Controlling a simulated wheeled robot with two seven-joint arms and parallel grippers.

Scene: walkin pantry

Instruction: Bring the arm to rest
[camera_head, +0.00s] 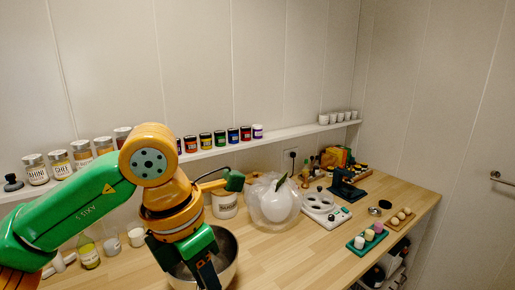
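My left arm (75,215), green and orange, comes in from the left and bends down at an orange wrist joint (153,158). My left gripper (187,266) points down over a metal bowl (229,257) on the wooden counter. Its two dark green fingers look apart, with the bowl's inside showing between them; I see nothing held. The fingertips are near the bottom edge, and the arm hides part of the bowl. Whether the fingers touch the bowl cannot be told. My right gripper is not in view.
A wall shelf (285,133) with jars runs behind the arm. Bottles and cups stand left of the bowl.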

